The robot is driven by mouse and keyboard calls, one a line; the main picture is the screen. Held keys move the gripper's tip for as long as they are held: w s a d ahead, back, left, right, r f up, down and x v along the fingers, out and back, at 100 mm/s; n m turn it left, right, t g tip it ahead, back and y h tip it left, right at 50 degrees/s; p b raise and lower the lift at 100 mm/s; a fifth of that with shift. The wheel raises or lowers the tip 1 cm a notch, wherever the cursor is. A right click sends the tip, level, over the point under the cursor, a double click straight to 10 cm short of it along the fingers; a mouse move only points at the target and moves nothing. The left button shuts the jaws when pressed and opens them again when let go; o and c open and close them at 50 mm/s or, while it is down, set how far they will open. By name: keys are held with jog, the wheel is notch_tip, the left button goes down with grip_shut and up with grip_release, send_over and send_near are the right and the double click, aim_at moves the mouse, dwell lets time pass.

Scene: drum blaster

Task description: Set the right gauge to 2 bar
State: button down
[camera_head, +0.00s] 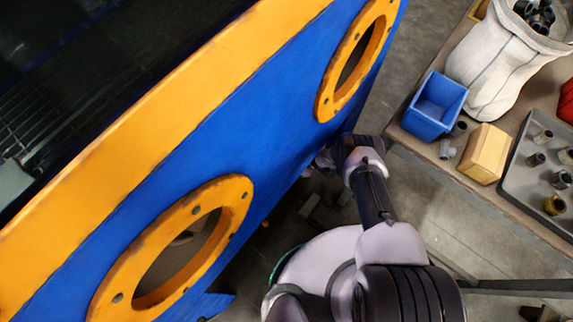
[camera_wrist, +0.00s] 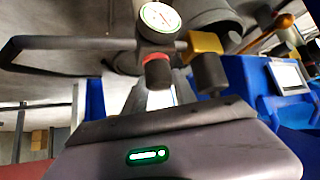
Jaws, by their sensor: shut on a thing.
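In the wrist view a round gauge (camera_wrist: 158,17) with a white face and some green on it stands at the top centre. Its needle and numbers are too small to read. Below it hangs a black knob (camera_wrist: 157,72) with a red ring at its top. My gripper (camera_wrist: 160,93) is just below, shut on the knob; its dark body hides most of the fingers and the contact. A brass-coloured fitting (camera_wrist: 204,43) with a second black end piece sits right of the knob. In the head view the gauge and my gripper are hidden beside the machine's blue wall (camera_head: 270,125).
The blue wall with orange port rings (camera_head: 228,195) runs close along my arm's left. A workbench (camera_head: 420,150) with a blue bin (camera_head: 436,105) and a white sack (camera_head: 505,60) stands right. A dark bar (camera_wrist: 60,43) crosses the wrist view's upper left.

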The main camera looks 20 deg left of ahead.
jog(key=shift+n+g, duration=0.3)
jog(key=c, duration=1)
grip_release()
jog(key=shift+r, duration=0.2)
notch_tip(320, 180, up, 4)
jog(key=p, duration=0.2)
jog(key=shift+f+p, duration=0.2)
jog(key=shift+p, duration=0.1)
jog(key=s+d+p, duration=0.2)
jog(key=s, duration=0.2)
jog(key=s+d+p, duration=0.2)
jog(key=s+d, duration=0.1)
jog(key=s, duration=0.2)
jog(key=s+d+r+p, duration=0.1)
jog(key=s+d+p, duration=0.1)
jog(key=s+d, duration=0.1)
jog(key=shift+s+d+p, duration=0.15)
jog(key=shift+s+p, duration=0.15)
jog(key=shift+s, duration=0.55)
